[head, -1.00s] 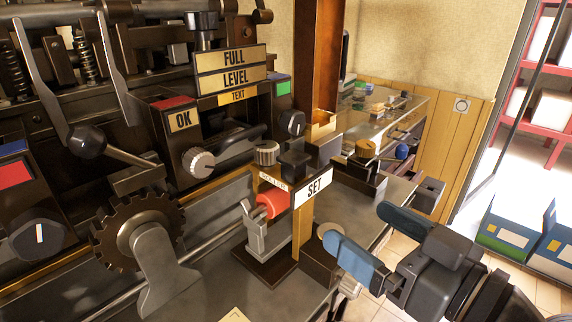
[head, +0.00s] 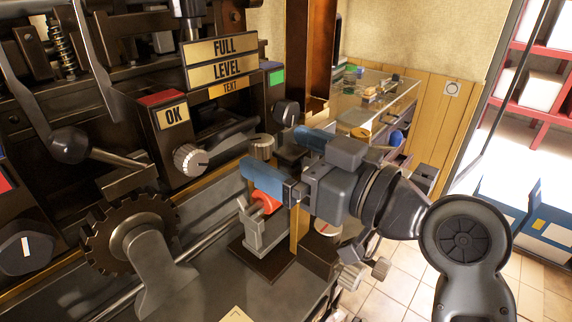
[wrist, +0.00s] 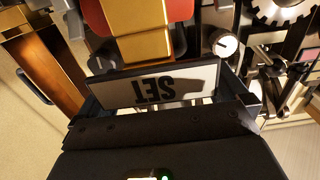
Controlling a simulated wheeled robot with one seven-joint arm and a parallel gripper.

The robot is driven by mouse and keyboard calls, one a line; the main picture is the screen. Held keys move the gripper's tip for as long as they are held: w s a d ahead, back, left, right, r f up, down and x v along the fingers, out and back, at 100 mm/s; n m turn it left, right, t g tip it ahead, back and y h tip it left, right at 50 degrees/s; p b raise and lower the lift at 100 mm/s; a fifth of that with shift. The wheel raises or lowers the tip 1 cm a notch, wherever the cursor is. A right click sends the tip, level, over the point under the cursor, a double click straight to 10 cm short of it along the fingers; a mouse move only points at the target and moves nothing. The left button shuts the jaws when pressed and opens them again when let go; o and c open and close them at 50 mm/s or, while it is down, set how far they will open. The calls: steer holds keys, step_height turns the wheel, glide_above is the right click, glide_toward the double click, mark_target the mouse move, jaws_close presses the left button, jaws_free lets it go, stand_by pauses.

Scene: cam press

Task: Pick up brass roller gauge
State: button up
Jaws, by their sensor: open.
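A short brass-coloured ribbed cylinder (head: 262,146) stands upright behind the red roller (head: 266,202) in the head view. It looks like the brass roller gauge, but I cannot be sure. My gripper (head: 287,161) is open, its blue fingers spread just right of this cylinder. One finger is in front, close above the red roller, and the other is farther back. The SET sign (wrist: 155,88) shows upside down just beyond my gripper in the wrist view. A brass block (wrist: 135,28) with red behind it lies past the sign. My gripper hides the sign in the head view.
The dark press with its OK box (head: 170,125), white-marked knob (head: 190,160) and toothed wheel (head: 130,235) fills the left. A brown upright post (head: 309,55) stands behind my gripper. A glass-topped counter (head: 400,97) lies farther back. Tiled floor is open at right.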

steer(key=shift+w+a, duration=0.15)
steer(key=shift+c, duration=0.5)
steer(key=c, duration=1)
